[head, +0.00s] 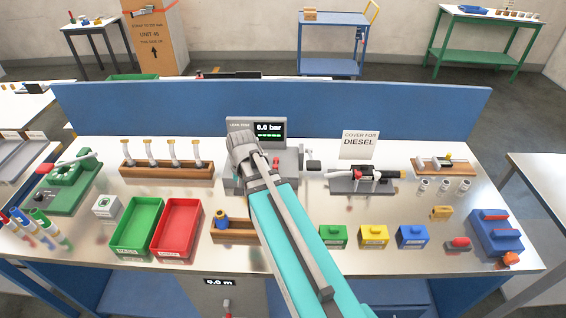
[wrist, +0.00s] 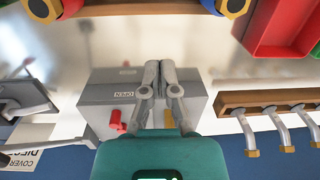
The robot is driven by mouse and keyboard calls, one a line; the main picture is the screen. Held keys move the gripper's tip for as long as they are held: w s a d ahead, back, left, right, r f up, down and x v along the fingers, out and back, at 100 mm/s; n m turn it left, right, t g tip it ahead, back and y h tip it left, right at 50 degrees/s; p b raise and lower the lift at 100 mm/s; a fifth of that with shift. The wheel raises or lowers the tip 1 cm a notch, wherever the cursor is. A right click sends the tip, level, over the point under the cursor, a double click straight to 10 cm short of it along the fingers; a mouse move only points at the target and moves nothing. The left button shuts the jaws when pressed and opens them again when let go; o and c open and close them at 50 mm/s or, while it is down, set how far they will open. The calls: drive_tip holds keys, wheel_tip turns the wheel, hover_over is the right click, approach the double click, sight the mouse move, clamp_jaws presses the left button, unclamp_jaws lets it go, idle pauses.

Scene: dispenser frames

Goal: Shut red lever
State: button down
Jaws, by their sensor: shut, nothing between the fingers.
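A grey leak-test box (head: 284,178) stands at the back middle of the bench, with a display reading 0.0 bar. A red lever (head: 276,162) shows on its front beside my arm. In the wrist view, the box (wrist: 110,90) bears an OPEN label, and the red lever (wrist: 117,122) sticks out left of my fingers. My gripper (wrist: 160,68) is shut and empty over the box, apart from the red lever. In the head view my arm hides much of the box and the fingertips.
A wooden rack (head: 165,170) with several white-handled pieces stands left of the box. A DIESEL cover sign (head: 360,143) and a valve fixture stand to the right. Green (head: 137,250) and red trays (head: 176,252) lie at front left. A blue panel (head: 400,112) closes the bench's back.

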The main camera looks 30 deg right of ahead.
drive_tip(key=w+d+r+m+p, duration=0.1)
drive_tip(key=w+d+m, duration=0.1)
drive_tip(key=d+m, duration=0.3)
drive_tip(key=w+d+r+m+y+p, duration=0.1)
drive_tip(key=d+m, duration=0.4)
drive_tip(key=d, duration=0.7)
drive_tip(key=w+d+r+m+p, duration=0.1)
drive_tip(key=w+d+r+m, duration=0.1)
drive_tip(key=d+m, duration=0.3)
drive_tip(key=shift+w+d+r+m+t+y+p, duration=0.35)
drive_tip(key=shift+w+d, duration=0.45)
drive_tip(key=shift+d, duration=1.15)
drive_tip(key=shift+f, duration=0.3)
drive_tip(key=b+x, duration=0.9)
drive_tip(key=shift+w+a+f+b, duration=0.15)
drive_tip(key=shift+a+f+b, duration=0.05)
drive_tip(key=shift+f+b, duration=0.2)
drive_tip(key=shift+w+a+r, duration=0.1)
drive_tip(key=shift+w+a, duration=0.1)
drive_tip(key=shift+a, duration=0.45)
drive_tip(key=shift+w+a, duration=0.2)
drive_tip(key=shift+a, duration=0.45)
drive_tip(key=shift+w+a+r, duration=0.1)
drive_tip(key=shift+w+a, duration=0.1)
drive_tip(key=shift+a, duration=0.45)
drive_tip(key=shift+d, duration=0.1)
